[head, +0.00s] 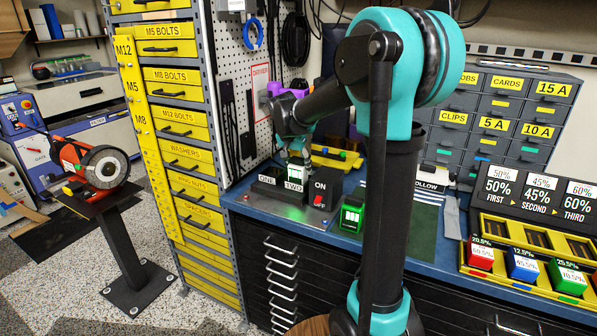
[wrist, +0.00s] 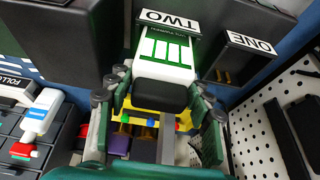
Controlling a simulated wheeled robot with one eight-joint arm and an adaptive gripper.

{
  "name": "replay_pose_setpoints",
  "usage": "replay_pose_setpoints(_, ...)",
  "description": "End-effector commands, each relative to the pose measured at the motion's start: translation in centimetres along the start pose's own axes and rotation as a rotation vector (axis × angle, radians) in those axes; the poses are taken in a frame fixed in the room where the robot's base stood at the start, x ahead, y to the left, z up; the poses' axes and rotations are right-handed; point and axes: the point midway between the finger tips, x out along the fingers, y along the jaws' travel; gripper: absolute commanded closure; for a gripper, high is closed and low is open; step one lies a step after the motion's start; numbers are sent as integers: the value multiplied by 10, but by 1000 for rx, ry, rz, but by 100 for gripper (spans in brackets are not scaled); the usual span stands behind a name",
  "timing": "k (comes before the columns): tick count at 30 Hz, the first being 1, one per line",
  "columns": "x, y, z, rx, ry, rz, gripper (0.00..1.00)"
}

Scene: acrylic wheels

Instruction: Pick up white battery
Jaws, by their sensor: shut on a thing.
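The white battery (wrist: 166,50) has green bars on its face and a black end. In the wrist view it sits between the two fingers of my gripper (wrist: 160,95), which is shut on it. It lies right by the slot labelled TWO (wrist: 166,18). In the head view my gripper (head: 295,150) reaches down over the dark charger block (head: 268,192), and the white battery (head: 296,172) shows just above the TWO label. I cannot tell how deep it sits in the slot. The slot labelled ONE (wrist: 250,45) beside it looks empty.
A box with an ON label and red switch (head: 319,200) stands right of the slots. A green block with a lit face (head: 351,215) stands on the blue bench further right. A pegboard (head: 240,90) rises behind. Coloured percent blocks (head: 523,265) lie at the far right.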

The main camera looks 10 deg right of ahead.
Motion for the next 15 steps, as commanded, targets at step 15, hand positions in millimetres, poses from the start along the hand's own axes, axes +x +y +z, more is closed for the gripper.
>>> replay_pose_setpoints(15, -48, 0, -20, 0, 0, 0, 96)
